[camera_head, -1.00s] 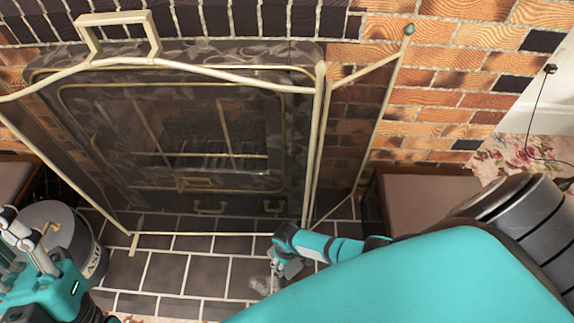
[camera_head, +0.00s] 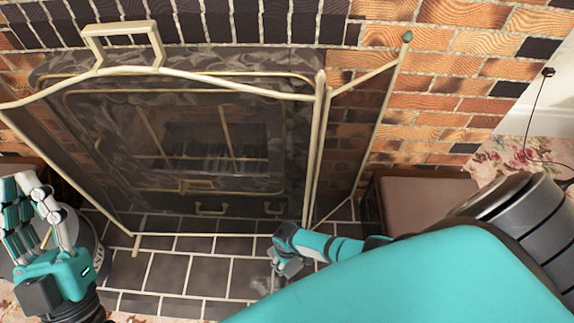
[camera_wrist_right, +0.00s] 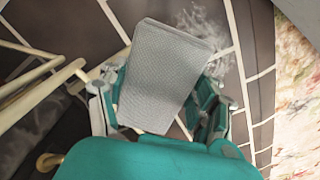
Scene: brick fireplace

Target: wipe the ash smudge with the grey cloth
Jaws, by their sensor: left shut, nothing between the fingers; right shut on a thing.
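The grey cloth (camera_wrist_right: 166,76) is a flat, woven-looking rectangle held between the fingers of my right gripper (camera_wrist_right: 160,100) in the right wrist view. The ash smudge (camera_wrist_right: 208,32) is a pale, streaky patch on the dark hearth tiles, just beyond the cloth's upper right edge. In the head view the smudge (camera_head: 262,284) shows faintly beside my right gripper (camera_head: 284,268), which is low over the tiles; the cloth is hard to make out there. My left gripper (camera_head: 24,183) is shut and empty, fingers upward, at the left edge.
A brass-framed mesh fire screen (camera_head: 190,150) stands on the hearth before the fireplace, close to my right gripper. A round metal bucket (camera_head: 98,262) is behind my left gripper. A brown padded seat (camera_head: 425,200) is at right. The hearth tiles (camera_head: 165,272) between the grippers are clear.

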